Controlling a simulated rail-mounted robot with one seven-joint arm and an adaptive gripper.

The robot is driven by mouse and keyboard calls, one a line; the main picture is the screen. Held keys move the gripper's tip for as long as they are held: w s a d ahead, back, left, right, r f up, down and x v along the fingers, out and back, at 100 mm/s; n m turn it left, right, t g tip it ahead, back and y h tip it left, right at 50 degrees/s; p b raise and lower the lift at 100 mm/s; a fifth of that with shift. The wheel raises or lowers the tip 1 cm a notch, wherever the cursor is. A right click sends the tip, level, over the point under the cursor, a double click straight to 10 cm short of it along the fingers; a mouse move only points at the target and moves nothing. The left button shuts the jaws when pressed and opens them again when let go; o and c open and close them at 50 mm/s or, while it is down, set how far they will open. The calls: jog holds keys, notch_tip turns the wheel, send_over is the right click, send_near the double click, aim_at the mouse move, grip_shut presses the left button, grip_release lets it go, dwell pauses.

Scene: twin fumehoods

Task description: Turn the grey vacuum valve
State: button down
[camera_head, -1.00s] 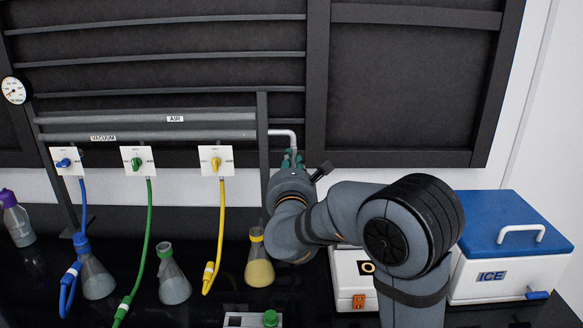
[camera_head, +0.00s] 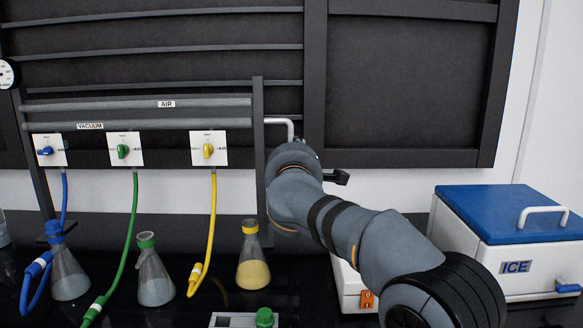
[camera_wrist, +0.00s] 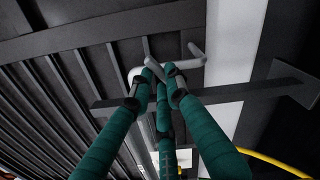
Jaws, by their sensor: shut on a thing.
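A pale grey bent handle (camera_head: 283,121), which I take for the grey vacuum valve, sticks out from the right post of the pipe rack in the head view. Its lower end is hidden behind my arm. In the wrist view, light grey bent metal (camera_wrist: 190,58) lies just beyond the fingertips. The fingers cover the exact contact. In the head view, my wrist hides most of the gripper.
The rack carries blue (camera_head: 45,151), green (camera_head: 123,151) and yellow (camera_head: 208,151) valves with hoses. Several flasks, including one with yellow liquid (camera_head: 253,272), stand below on the black bench. A blue-lidded ice box (camera_head: 500,215) stands at the right.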

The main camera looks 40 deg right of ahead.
jog(key=shift+s+d+f+m+b, duration=0.1)
jog(key=shift+m+b, duration=1.25)
jog(key=shift+m, duration=0.3)
jog(key=shift+s+d+m+b, duration=0.1)
jog(key=shift+m+b, duration=1.25)
jog(key=shift+m, duration=0.3)
jog(key=c, duration=1.7)
grip_release()
jog(key=shift+o, duration=0.2)
jog(key=shift+a+f, duration=0.1)
jog(key=shift+a, duration=0.05)
jog(key=v, duration=1.1)
jog(key=shift+s+a, duration=0.2)
jog(key=shift+s, duration=0.15)
